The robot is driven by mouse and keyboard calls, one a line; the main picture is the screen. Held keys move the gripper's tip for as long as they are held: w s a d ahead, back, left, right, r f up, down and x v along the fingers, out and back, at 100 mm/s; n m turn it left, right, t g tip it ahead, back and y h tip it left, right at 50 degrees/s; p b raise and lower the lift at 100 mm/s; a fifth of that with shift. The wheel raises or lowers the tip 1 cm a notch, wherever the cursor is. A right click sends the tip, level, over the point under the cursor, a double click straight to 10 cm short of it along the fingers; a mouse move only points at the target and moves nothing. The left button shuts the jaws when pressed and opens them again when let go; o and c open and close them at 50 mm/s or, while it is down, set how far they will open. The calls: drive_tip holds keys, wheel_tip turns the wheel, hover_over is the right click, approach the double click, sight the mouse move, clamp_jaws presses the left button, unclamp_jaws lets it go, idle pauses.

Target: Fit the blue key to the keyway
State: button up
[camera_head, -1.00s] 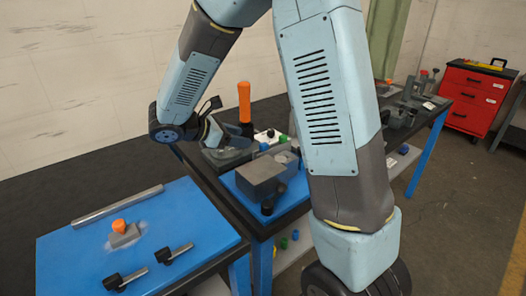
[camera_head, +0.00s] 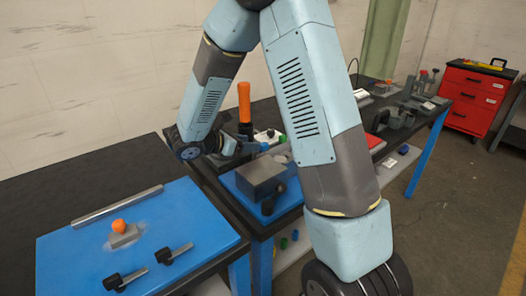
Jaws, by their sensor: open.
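My gripper (camera_head: 232,146) is beyond the grey block on the blue-topped bench, at the end of my bent arm. It is small and partly hidden behind my wrist, and it is open. A small blue piece (camera_head: 263,147) shows just right of the gripper; it may be the blue key, but it is too small to be sure. I cannot tell from this view whether the gripper touches it. I cannot make out the keyway.
An orange-handled tool (camera_head: 244,103) stands upright behind the gripper. A grey block (camera_head: 261,178) sits in front. A blue plate (camera_head: 75,246) at left carries a rod, an orange knob and two black-headed clamps. A red tool chest (camera_head: 470,105) stands far right.

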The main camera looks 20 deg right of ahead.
drive_tip(key=shift+x, duration=2.7)
drive_tip(key=shift+a+f, duration=0.1)
drive_tip(key=shift+f, duration=0.1)
drive_tip(key=shift+c, duration=0.3)
clamp_jaws()
